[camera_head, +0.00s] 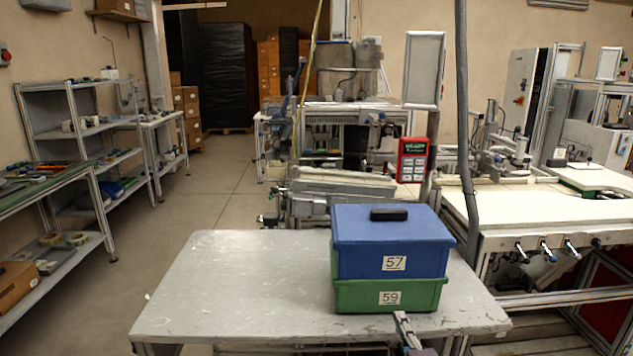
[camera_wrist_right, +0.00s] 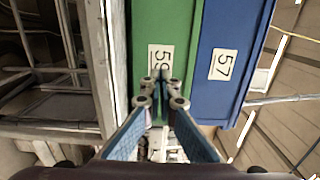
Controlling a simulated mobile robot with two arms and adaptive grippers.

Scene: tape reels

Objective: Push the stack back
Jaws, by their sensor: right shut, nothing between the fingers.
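The stack stands on a grey table (camera_head: 230,275), near its right side. It is a blue box (camera_head: 365,262) labelled 57, with a black piece on its top, resting on a green box (camera_head: 360,298) labelled 59. My right gripper (camera_head: 402,318) is shut and empty, low in front of the green box's near face. In the right wrist view the closed fingertips (camera_wrist_right: 160,82) point at the green box (camera_wrist_right: 150,25) beside its label, with the blue box (camera_wrist_right: 228,55) to the right. I cannot tell whether the fingertips touch. My left gripper is not in view.
The table's left half is bare, and a strip behind the stack is clear. A grey vertical hose (camera_head: 465,120) hangs just behind the stack's right side. A white workbench (camera_head: 540,205) is at right, and shelves (camera_head: 90,130) stand at left.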

